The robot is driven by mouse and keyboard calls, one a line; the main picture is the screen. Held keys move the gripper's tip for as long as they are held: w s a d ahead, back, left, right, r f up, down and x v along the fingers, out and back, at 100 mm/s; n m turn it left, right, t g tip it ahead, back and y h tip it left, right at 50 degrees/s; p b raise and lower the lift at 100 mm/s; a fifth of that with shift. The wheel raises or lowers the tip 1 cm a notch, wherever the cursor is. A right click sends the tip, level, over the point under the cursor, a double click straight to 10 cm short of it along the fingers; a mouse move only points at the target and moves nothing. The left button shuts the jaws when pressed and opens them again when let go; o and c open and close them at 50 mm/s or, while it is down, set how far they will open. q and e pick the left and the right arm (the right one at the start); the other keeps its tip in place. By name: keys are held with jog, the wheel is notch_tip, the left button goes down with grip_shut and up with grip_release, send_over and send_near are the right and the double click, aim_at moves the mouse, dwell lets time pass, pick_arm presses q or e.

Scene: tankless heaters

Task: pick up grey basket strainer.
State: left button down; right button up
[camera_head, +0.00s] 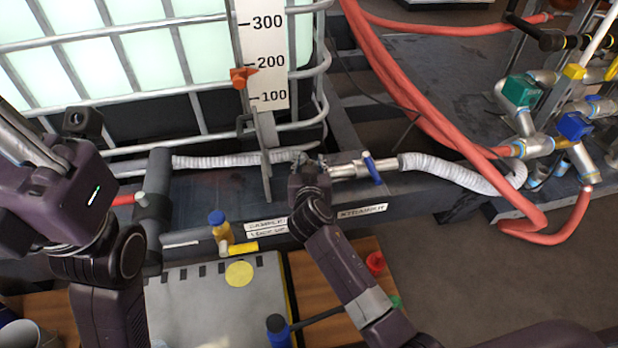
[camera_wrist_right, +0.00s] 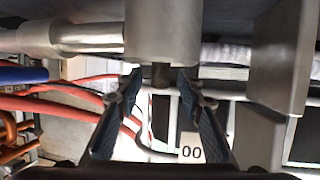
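A grey metal cylinder (camera_wrist_right: 162,30), which looks like the basket strainer, sits in a pipe line at the top middle of the right wrist view. A short stub (camera_wrist_right: 161,75) hangs from its underside. My right gripper (camera_wrist_right: 161,78) has its fingers spread below it, with a gap on each side of the stub. In the head view my right gripper (camera_head: 305,165) is at the pipe line, next to a metal fitting (camera_head: 345,170) with a blue lever, and it hides most of the strainer. My left arm (camera_head: 85,195) is at the far left; its fingers cannot be made out clearly.
A caged white tank (camera_head: 160,55) stands behind the pipe line. A metal plate (camera_head: 262,160) stands left of the right gripper. Red hoses (camera_head: 430,110) and valves (camera_head: 525,90) are at the right. The floor (camera_head: 450,270) at lower right is clear.

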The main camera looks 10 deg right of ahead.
grip_shut()
jog(key=shift+r, duration=0.1)
